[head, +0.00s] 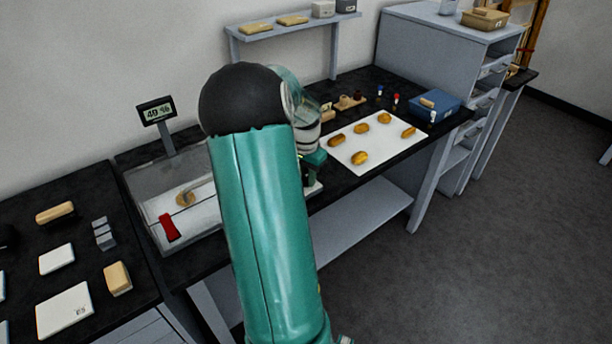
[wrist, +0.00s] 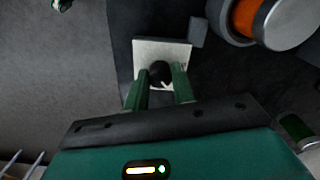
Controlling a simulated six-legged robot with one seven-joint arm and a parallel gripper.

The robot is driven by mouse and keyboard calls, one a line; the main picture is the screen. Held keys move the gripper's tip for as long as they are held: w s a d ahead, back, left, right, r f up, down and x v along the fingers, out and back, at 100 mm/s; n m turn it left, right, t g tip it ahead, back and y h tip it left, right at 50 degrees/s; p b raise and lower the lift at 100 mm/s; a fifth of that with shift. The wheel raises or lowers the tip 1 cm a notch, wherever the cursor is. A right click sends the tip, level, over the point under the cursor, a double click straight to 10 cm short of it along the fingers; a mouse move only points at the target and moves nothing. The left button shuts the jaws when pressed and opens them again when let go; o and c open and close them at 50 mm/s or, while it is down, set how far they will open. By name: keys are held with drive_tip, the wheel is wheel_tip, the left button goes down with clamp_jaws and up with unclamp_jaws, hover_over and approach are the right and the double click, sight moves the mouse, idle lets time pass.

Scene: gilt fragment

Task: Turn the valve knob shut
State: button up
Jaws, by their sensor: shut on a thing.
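The valve knob (wrist: 159,70) is small, dark and round, with a pale mark on its near side. It sits on a square white plate (wrist: 178,48) in the wrist view. My gripper (wrist: 160,78) has its two green fingers on either side of the knob and is shut on it. How far the knob is turned cannot be told. In the head view my own arm covers the knob and most of the gripper. A display reading 40 % (head: 157,112) stands on a post behind a clear-walled basin (head: 150,205).
A white board (head: 345,155) with several golden pieces lies right of my arm, near a blue box (head: 432,106). A red-handled item (head: 169,228) is at the basin. A large cylinder with an orange band (wrist: 246,17) stands close by at upper right in the wrist view.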

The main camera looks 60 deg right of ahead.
sight(306, 178)
drive_tip(key=n, duration=0.4)
drive_tip(key=shift+n, duration=0.3)
drive_tip(key=n, duration=0.4)
drive_tip(key=shift+n, duration=0.3)
drive_tip(key=o, duration=1)
drive_tip(key=shift+r, duration=0.1)
wheel_tip(306, 178, up, 14)
idle(0.4)
